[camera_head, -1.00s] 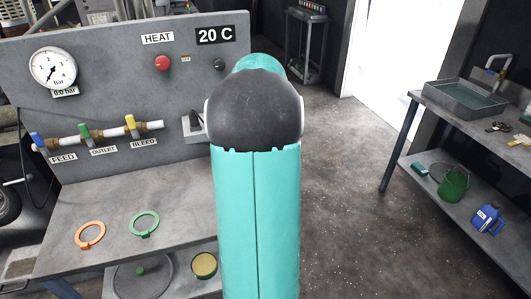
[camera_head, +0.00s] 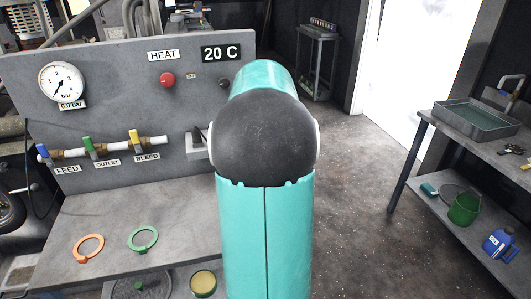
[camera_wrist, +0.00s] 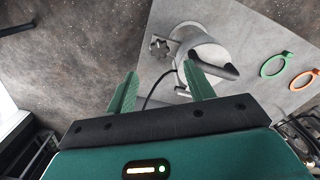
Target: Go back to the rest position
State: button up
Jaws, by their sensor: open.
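My gripper (camera_wrist: 160,92) shows in the wrist view with its two green fingers spread apart and nothing between them. Beyond the fingers is a grey round metal fitting (camera_wrist: 203,52) with a dark handle, on the grey bench. In the head view my teal arm with its dark joint fills the middle and hides my gripper and part of the panel. The control panel (camera_head: 110,108) carries a gauge reading about zero, a red knob (camera_head: 167,79) beside the HEAT label, a "20 C" display and three valves with blue, green and yellow handles.
An orange ring (camera_head: 88,248) and a green ring (camera_head: 142,239) lie on the bench. At the right a shelf table holds a grey tray (camera_head: 478,120), a green bucket (camera_head: 464,209) and a blue jug (camera_head: 498,243). The floor (camera_head: 360,210) between bench and table is clear.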

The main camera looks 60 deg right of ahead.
jog(key=shift+s+d, duration=0.1)
jog(key=w+a+r+n+t+h, duration=0.1)
jog(key=w+a+r, duration=0.25)
jog(key=a, duration=0.85)
jog(key=w+a+r+t, duration=0.15)
jog(key=w+a, duration=0.25)
jog(key=a, duration=0.7)
jog(key=s+a+f+n+t, duration=0.1)
jog(key=s+a, duration=0.2)
jog(key=a, duration=0.7)
jog(key=s+a+f+t+y, duration=0.1)
jog(key=s+a, duration=0.3)
jog(key=a, duration=0.7)
jog(key=shift+s+a+f+n+t, duration=0.3)
jog(key=shift+f+n+t, duration=0.15)
jog(key=shift+t, duration=0.1)
